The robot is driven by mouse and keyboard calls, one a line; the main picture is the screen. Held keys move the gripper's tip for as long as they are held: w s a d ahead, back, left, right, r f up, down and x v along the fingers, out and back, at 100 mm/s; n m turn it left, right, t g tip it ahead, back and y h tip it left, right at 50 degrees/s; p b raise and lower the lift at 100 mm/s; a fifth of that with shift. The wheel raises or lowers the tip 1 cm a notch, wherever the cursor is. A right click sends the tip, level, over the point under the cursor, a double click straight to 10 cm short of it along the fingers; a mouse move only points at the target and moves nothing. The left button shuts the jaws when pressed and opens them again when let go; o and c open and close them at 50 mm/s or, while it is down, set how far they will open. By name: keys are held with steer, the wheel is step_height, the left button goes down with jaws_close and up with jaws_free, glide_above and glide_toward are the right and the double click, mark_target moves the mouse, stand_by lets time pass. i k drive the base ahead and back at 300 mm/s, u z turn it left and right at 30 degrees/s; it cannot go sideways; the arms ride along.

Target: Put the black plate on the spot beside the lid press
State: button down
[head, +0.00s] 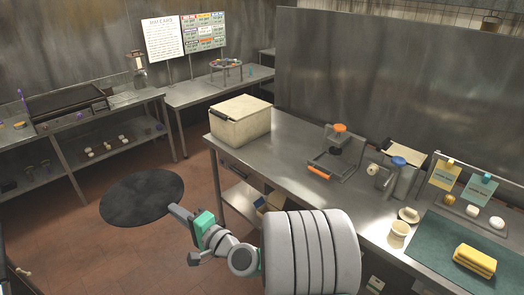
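The black plate (142,197) is a flat, dark round disc at the left, over the brown tiled floor and clear of any table. My gripper (180,212) meets its right edge and appears shut on that rim; the fingertips are small and partly hidden. On the long steel table (285,150) stands a metal frame device with an orange knob and orange handle (335,155), which looks like the lid press. To its right is a metal machine with a blue knob (396,175). I cannot make out a marked spot beside the press.
A cream lidded box (240,119) stands at the table's left end. Bare steel lies between it and the orange-handled device. At right are a cup (400,230), a green mat (440,251) and yellow cloths (475,261). A griddle (67,100) stands on the left counter.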

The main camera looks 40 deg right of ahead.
mark_target(270, 157)
steer(key=i, duration=3.75)
steer(key=z, duration=2.8)
